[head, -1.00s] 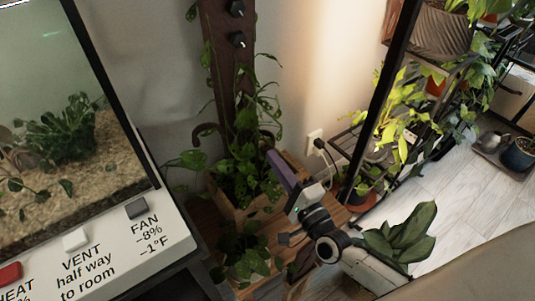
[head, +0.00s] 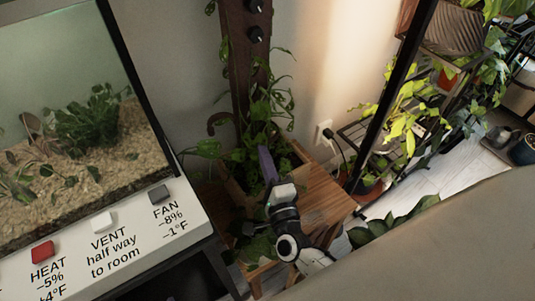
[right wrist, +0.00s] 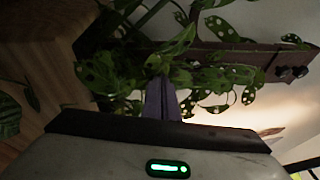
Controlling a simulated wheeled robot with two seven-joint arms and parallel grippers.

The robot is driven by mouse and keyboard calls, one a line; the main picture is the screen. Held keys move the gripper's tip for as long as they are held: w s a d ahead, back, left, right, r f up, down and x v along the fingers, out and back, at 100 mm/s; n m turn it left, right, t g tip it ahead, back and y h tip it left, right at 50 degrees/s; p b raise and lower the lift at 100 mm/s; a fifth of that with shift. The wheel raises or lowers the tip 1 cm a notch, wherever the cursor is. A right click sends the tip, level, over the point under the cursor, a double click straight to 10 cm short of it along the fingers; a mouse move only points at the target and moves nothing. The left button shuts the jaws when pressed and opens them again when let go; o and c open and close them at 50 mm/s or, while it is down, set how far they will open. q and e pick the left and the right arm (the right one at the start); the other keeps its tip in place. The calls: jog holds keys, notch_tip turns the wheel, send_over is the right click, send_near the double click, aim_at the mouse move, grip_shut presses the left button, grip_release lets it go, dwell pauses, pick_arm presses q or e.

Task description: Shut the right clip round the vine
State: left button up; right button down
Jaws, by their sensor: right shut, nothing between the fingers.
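A leafy vine (head: 262,105) climbs from a wooden planter (head: 232,189) up a dark brown post (head: 240,72). A curved brown hook-like piece (head: 218,121) sticks out left of the post. It may be a clip. The right clip cannot be made out among the leaves. My right gripper (head: 266,162) has purple fingers, shut and empty, in front of the vine's lower leaves. In the right wrist view the fingers (right wrist: 162,98) point at spotted leaves (right wrist: 180,42), with the post (right wrist: 228,57) behind. Whether they touch a leaf cannot be told. My left gripper is not in view.
Two black knobs (head: 256,34) sit high on the post. A glass terrarium (head: 70,120) with a labelled button panel (head: 130,232) stands at left. A wooden stand top (head: 322,195) is bare right of the planter. A black plant rack (head: 400,85) stands at right.

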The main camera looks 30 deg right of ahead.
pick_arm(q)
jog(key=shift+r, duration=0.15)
pick_arm(e)
jog(key=shift+r, duration=0.2)
